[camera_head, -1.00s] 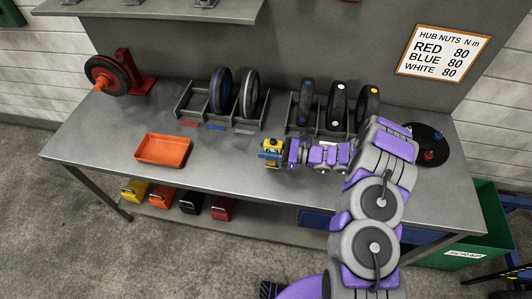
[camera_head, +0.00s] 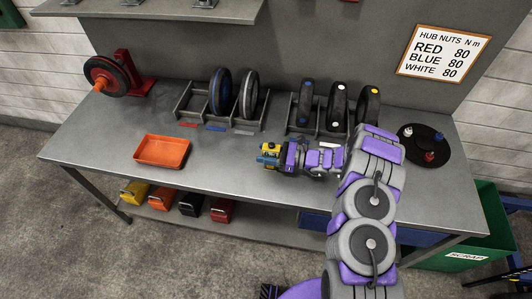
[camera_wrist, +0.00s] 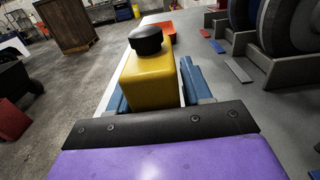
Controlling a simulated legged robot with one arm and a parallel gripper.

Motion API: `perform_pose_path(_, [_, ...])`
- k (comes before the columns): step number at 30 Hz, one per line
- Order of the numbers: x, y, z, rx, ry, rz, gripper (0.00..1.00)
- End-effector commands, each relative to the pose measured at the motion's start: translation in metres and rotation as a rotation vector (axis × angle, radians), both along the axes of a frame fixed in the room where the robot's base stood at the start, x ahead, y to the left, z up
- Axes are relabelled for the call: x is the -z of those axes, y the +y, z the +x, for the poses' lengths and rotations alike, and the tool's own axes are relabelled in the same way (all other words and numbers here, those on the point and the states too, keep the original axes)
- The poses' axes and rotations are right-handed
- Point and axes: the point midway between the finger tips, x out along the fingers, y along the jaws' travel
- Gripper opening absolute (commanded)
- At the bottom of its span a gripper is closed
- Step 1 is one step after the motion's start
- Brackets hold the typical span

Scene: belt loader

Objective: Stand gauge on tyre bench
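The gauge (camera_head: 268,147) is a yellow block with a black round cap, seen at the end of my arm over the middle of the bench. In the wrist view the gauge (camera_wrist: 152,78) sits between two blue finger pads, cap upward. My gripper (camera_head: 268,154) is shut on it. The grey tyre bench (camera_head: 225,150) lies below. I cannot tell whether the gauge's base touches the bench top; its lower part is hidden.
An orange tray (camera_head: 163,151) lies left of the gauge. Racks with several wheels (camera_head: 221,93) stand behind, with coloured strips before them. A black disc (camera_head: 424,145) with small coloured pieces lies at the right. Bench top between tray and gauge is clear.

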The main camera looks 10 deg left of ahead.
Motion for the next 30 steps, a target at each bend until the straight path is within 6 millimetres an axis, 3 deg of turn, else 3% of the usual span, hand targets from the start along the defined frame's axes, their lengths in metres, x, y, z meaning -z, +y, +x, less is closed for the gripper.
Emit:
perform_pose_path(4, [0.000,0.000,0.000,0.000,0.000,0.000,0.63])
perform_pose_path(14, [-0.002,-0.004,0.000,0.001,0.000,0.000,0.63])
perform_pose_path(17, [-0.002,-0.015,0.000,0.002,0.000,0.000,0.63])
perform_pose_path(30, [-0.002,-0.100,-0.002,0.002,-0.002,-0.003,0.63])
